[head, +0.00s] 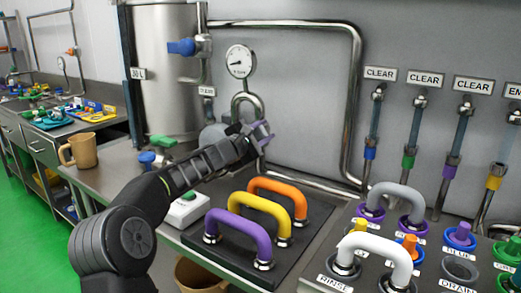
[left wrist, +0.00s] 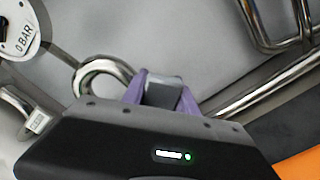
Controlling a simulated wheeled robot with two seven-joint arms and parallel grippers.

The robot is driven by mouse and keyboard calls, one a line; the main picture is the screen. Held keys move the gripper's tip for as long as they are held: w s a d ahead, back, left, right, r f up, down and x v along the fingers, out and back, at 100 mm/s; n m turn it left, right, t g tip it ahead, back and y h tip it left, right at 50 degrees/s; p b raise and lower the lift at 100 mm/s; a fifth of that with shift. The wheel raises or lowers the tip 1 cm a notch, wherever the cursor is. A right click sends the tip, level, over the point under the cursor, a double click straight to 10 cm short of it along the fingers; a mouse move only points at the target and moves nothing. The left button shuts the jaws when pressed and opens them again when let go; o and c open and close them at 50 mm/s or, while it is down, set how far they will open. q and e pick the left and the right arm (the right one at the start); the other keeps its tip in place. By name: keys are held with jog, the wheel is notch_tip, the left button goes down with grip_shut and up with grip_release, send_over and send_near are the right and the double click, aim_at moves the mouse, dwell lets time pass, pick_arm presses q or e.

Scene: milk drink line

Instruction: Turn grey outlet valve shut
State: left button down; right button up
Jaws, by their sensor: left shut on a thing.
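My left gripper (head: 264,135) reaches in from the left to the pipework at the wall, below the pressure gauge. In the left wrist view its purple fingers (left wrist: 162,95) are shut on a grey block, which I take to be the handle of the grey outlet valve (left wrist: 163,92). A curved steel pipe (left wrist: 100,72) is just left of the fingers. In the head view the gripper hides most of the valve, and I cannot tell its angle. My right gripper is not in view.
A pressure gauge (head: 239,61) and a blue valve (head: 182,47) are by the steel tank (head: 163,80). Purple, yellow and orange arched handles (head: 276,188) stand on a black plate below my arm. A panel with white (head: 376,247) and grey hoses is at right.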

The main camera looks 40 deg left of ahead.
pick_arm(q)
jog(key=shift+d+f+m+b, duration=0.2)
jog(key=shift+f+m+b, duration=0.4)
jog(key=shift+m+b, duration=0.9)
jog(key=shift+d+f+m+b, duration=0.15)
jog(key=shift+f+m+b, duration=0.7)
jog(key=shift+b, duration=1.15)
jog(key=shift+d+f+m+b, duration=0.2)
jog(key=shift+f+m+b, duration=0.2)
jog(key=shift+m+b, duration=1.2)
jog(key=c, duration=1)
grip_release()
jog(key=shift+o, duration=0.2)
jog(key=s+b, duration=0.3)
jog(key=s, duration=0.4)
jog(key=shift+s, duration=0.4)
